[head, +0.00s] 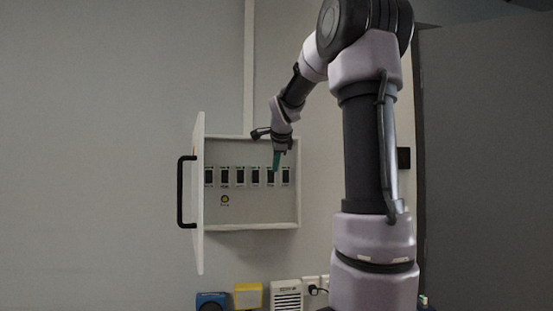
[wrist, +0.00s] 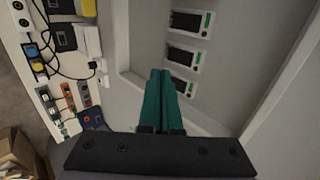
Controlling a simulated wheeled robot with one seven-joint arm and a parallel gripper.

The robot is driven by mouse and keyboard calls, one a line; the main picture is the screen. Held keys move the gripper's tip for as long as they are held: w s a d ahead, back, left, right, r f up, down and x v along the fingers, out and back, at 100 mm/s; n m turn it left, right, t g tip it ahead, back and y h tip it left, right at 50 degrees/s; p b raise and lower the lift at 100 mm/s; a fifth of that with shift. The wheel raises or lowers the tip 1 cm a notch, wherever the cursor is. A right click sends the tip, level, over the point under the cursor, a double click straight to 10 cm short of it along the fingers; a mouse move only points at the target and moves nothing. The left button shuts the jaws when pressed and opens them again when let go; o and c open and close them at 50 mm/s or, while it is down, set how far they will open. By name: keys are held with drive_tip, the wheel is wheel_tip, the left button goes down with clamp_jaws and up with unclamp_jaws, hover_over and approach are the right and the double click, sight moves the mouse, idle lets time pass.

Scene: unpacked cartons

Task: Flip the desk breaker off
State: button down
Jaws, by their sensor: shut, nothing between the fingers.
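A white breaker box (head: 262,213) hangs on the wall with its door (head: 199,240) swung open to the left. Inside is a row of several black breaker switches (head: 240,175). The labels under them are too small to read, so I cannot tell which is the desk breaker. My gripper (head: 277,160) is shut and empty in front of the right part of the row. In the wrist view its green fingers (wrist: 160,92) are together, near the lowest visible switch (wrist: 183,88). Two more switches show above it. Whether the fingers touch a switch I cannot tell.
A black handle (head: 181,192) sticks out from the open door. Below the box are a blue item (head: 211,301), a yellow item (head: 248,295) and a white vented unit (head: 287,295). Cables and plugs (wrist: 60,70) show left in the wrist view.

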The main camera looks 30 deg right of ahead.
sight(272, 180)
drive_tip(key=shift+w+d+f, duration=0.3)
drive_tip(key=shift+w+f, duration=0.25)
drive_tip(key=shift+w, duration=0.55)
drive_tip(key=shift+w+d+f, duration=0.35)
drive_tip(key=shift+w+f, duration=0.15)
drive_tip(key=shift+w, duration=0.65)
drive_tip(key=shift+w+d+f, duration=0.3)
drive_tip(key=shift+w+f, duration=0.25)
drive_tip(key=shift+w, duration=0.55)
drive_tip(key=shift+w+d+f, duration=0.1)
drive_tip(key=shift+w+f, duration=0.1)
drive_tip(key=shift+f, duration=0.05)
drive_tip(key=shift+s+f, duration=0.1)
